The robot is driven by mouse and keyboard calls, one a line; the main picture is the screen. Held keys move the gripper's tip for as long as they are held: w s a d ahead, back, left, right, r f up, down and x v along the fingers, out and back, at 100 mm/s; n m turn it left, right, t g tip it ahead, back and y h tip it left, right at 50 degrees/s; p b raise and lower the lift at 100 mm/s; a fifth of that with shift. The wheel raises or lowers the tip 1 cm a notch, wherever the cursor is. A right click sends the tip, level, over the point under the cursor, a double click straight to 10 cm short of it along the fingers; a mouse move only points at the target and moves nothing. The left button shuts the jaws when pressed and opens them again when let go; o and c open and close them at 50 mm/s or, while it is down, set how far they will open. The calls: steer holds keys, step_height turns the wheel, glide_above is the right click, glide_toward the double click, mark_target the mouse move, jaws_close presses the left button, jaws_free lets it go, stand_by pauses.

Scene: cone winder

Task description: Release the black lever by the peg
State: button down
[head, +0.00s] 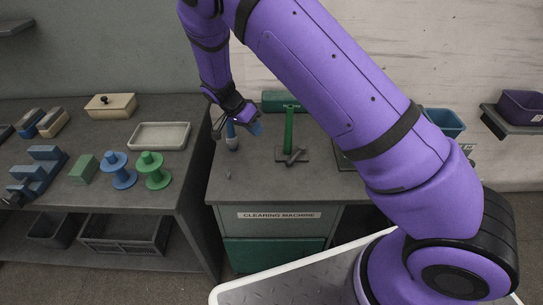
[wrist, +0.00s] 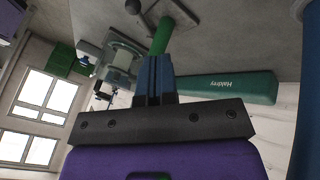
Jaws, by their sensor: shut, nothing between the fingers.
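The green peg (head: 289,130) stands upright on a dark plate on the clearing machine. It also shows in the wrist view (wrist: 162,36), just beyond my fingertips. A short dark lever (head: 293,157) lies at the peg's foot. In the wrist view a black ball knob (wrist: 133,7) shows beside the peg's base, with the rest cut off by the frame. My gripper (head: 257,128) is left of the peg, above the machine top. In the wrist view its blue fingers (wrist: 156,62) are together with nothing between them. I cannot tell whether they touch the peg.
The left bench holds a blue spool (head: 118,172), a green spool (head: 152,171) and a tray (head: 159,136).

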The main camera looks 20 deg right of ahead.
mark_target(296, 157)
steer(key=shift+w+a+f, duration=0.15)
steer(key=shift+a+f, duration=0.35)
steer(key=shift+f, duration=0.1)
steer(key=x, duration=1)
steer(key=shift+d, duration=0.25)
steer(key=s, duration=0.1)
steer(key=d, duration=0.1)
steer(key=s, duration=0.1)
steer(key=shift+s+d+f, duration=0.25)
steer(key=shift+s+d, duration=0.25)
steer(key=shift+s, duration=0.05)
steer(key=shift+s, duration=0.15)
